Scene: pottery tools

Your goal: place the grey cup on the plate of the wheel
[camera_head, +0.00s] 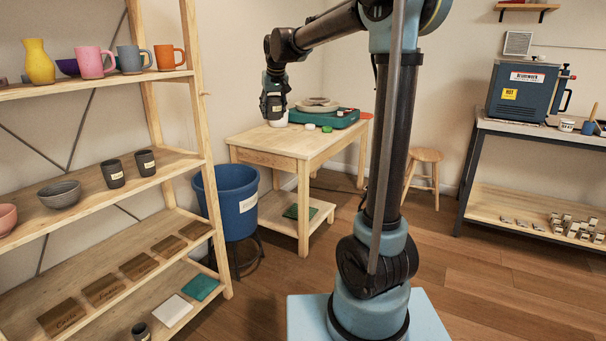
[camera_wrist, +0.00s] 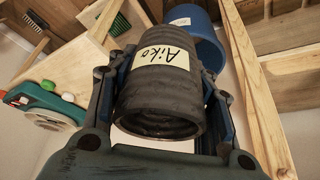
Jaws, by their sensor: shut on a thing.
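My gripper (camera_head: 274,103) is shut on a dark grey ribbed cup (camera_wrist: 160,100) with a pale label reading "Aiko". The cup sits between both fingers in the wrist view, its open rim toward the camera. In the head view the held cup (camera_head: 272,105) is small, above the left back part of the wooden table. The wheel (camera_head: 338,119) is a teal unit to the right of my gripper, with a round grey-beige plate (camera_head: 317,106) on top. The wheel also shows at the left edge of the wrist view (camera_wrist: 38,99). The cup is apart from the plate.
Small green (camera_head: 327,129) and white (camera_head: 310,126) items lie before the wheel. A blue bin (camera_head: 226,204) stands left of the wooden table (camera_head: 265,143). A shelf (camera_head: 185,160) with mugs, bowls and two dark labelled cups fills the left. A stool (camera_head: 424,157) stands behind.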

